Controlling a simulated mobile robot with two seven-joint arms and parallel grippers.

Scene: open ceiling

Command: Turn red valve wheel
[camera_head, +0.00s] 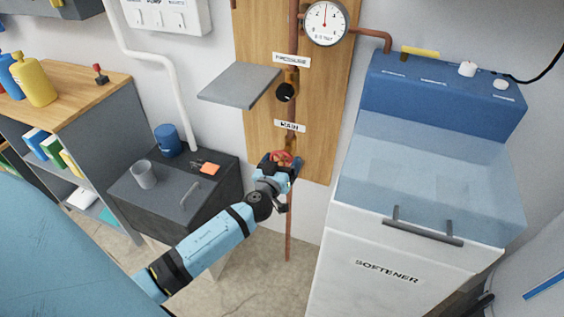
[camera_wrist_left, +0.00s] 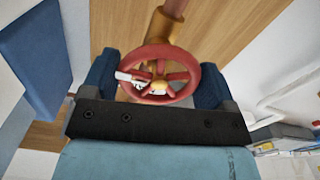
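The red valve wheel (camera_wrist_left: 150,92) is on a brass valve on the copper pipe, below the MAIN label, with a white tag at its hub. In the head view the red wheel (camera_head: 281,159) is partly hidden by my left gripper (camera_head: 280,165). In the left wrist view the two dark blue fingers of my left gripper (camera_wrist_left: 158,85) stand on either side of the wheel, close against its rim, and appear to clasp it. My right gripper is not in view.
A black knob (camera_head: 285,92) and a pressure gauge (camera_head: 326,23) are above the wheel. A grey shelf (camera_head: 240,84) juts out at upper left. The white softener cabinet (camera_head: 390,275) stands close on the right. A dark cabinet (camera_head: 190,210) with a cup (camera_head: 144,174) is left.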

